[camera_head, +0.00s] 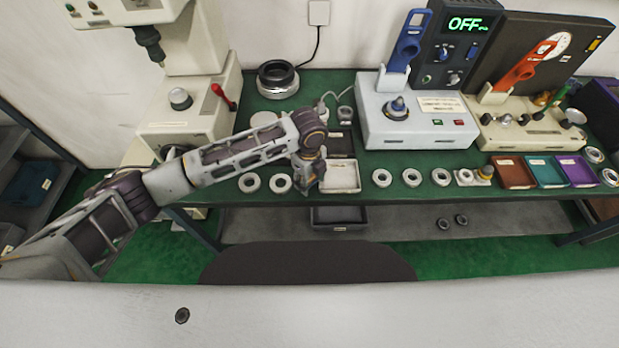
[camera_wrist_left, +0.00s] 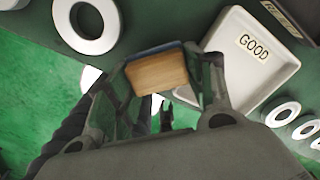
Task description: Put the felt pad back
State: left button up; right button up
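A small block with a wood-coloured face and a dark blue-grey edge, which I take to be the felt pad (camera_wrist_left: 158,73), sits between the fingers of my left gripper (camera_wrist_left: 165,75) in the left wrist view. The fingers appear closed on its two sides. In the head view my left gripper (camera_head: 311,184) hangs over the front of the green bench, at the left edge of the white tray (camera_head: 343,178). The pad is too small and covered to make out there. The tray, labelled GOOD, also shows in the left wrist view (camera_wrist_left: 220,92). My right gripper is not in view.
Bearing rings (camera_head: 249,183) lie along the bench front on both sides of the tray. A dark tray (camera_head: 341,145) lies behind it. A white tester (camera_head: 410,128) and a cream one (camera_head: 530,133) stand right; a press (camera_head: 190,115) stands left. Coloured trays (camera_head: 514,172) lie at right.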

pick_arm(q)
jog(key=o, duration=0.5)
jog(key=shift+r, duration=0.1)
notch_tip(320, 180, up, 12)
jog(key=shift+r, duration=0.1)
dwell(0.6)
jog(key=shift+s, duration=0.15)
dwell(0.6)
